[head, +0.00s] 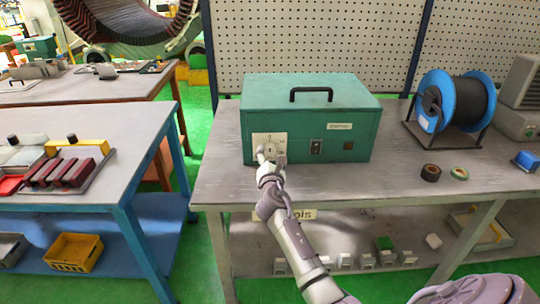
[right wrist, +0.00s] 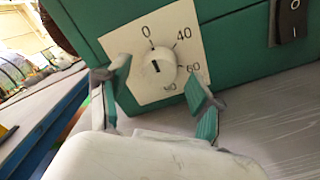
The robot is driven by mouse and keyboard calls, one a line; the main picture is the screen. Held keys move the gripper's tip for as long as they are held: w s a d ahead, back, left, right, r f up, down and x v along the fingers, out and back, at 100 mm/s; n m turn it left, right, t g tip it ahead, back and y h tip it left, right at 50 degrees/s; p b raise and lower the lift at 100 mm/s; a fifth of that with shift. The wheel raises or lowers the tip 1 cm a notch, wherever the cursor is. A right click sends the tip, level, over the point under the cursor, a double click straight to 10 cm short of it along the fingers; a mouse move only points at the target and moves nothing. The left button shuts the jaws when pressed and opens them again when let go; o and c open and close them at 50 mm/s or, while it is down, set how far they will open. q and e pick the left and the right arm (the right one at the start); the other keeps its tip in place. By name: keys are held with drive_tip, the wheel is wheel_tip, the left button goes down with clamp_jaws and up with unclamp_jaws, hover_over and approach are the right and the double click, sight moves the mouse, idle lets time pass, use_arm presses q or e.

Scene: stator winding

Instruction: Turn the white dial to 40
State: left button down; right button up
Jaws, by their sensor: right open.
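The white dial (right wrist: 166,58) is a round knob with a short black mark, on a cream plate (right wrist: 125,42) printed 0, 40, 60 and 80. The mark looks nearly upright, roughly towards 0; its exact reading is unclear. The plate (head: 282,139) is on the front left of a green box (head: 350,146) in the head view. My right gripper (right wrist: 158,80) is open, its green-padded fingers on either side of the dial with visible gaps. In the head view the right gripper (head: 268,158) partly covers the plate. My left gripper is out of view.
A black switch (right wrist: 290,18) is to the right of the plate. The box stands on a grey bench (head: 330,187). A blue cable reel (head: 435,92) and tape rolls (head: 431,172) are to its right. A blue-legged table (head: 120,187) stands at left.

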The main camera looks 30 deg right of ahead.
drive_tip(key=shift+w+d, duration=0.25)
drive_tip(key=shift+w, duration=0.15)
drive_tip(key=c, duration=1.1)
drive_tip(key=shift+c, duration=0.2)
drive_tip(key=shift+f+m, duration=0.1)
drive_tip(key=shift+m, duration=0.3)
drive_tip(key=shift+m+b, duration=0.6)
drive_tip(key=shift+m, duration=0.1)
drive_tip(key=m+b, duration=0.1)
drive_tip(key=m, duration=0.2)
drive_tip(key=shift+f+b, duration=0.1)
drive_tip(key=shift+b, duration=0.2)
drive_tip(key=m+b, duration=0.2)
drive_tip(key=m, duration=0.4)
drive_tip(key=shift+m, duration=0.4)
